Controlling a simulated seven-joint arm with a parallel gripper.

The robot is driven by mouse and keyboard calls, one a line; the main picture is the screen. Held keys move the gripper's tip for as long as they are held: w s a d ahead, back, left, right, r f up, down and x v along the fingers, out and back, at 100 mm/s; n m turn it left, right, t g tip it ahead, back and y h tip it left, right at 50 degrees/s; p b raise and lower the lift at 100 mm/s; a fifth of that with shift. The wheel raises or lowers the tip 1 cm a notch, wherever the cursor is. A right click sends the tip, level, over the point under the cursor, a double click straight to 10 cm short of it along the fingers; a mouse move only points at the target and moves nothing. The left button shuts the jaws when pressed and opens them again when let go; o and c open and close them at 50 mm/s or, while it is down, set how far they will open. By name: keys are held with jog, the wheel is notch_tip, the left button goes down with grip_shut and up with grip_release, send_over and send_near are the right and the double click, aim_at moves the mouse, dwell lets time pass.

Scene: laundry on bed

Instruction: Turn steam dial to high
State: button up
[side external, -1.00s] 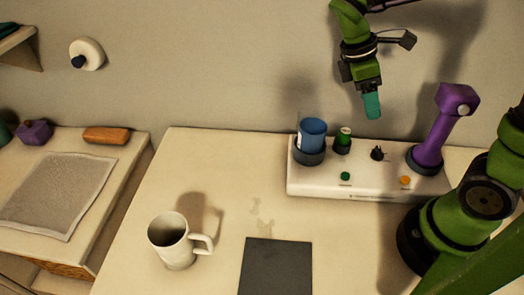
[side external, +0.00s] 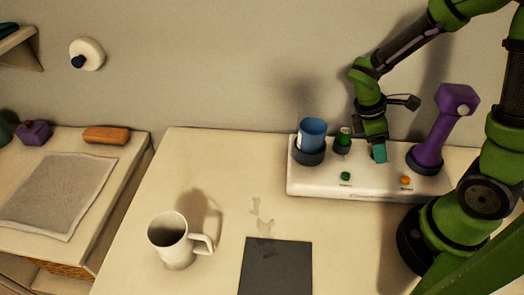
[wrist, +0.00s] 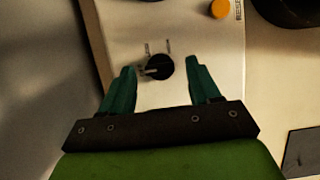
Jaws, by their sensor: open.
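The steam dial is a small black knob (wrist: 159,67) on the white console (side external: 300,183). In the wrist view its pointer is turned to the left, and short dark marks are printed beside it. My gripper (wrist: 163,75) is open, with one teal finger on each side of the knob. I cannot tell whether the fingers touch it. In the side view my gripper (side external: 379,153) is low over the console and hides the knob.
The console also carries a blue cup (side external: 312,134), a green-topped item (side external: 343,138), a purple handheld device (side external: 432,130), a green button (side external: 345,176) and an orange button (side external: 405,180). A white mug (side external: 172,243) and dark pad (side external: 275,268) lie in front.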

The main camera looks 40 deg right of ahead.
jog(key=c, duration=1)
jog(key=shift+c, duration=0.2)
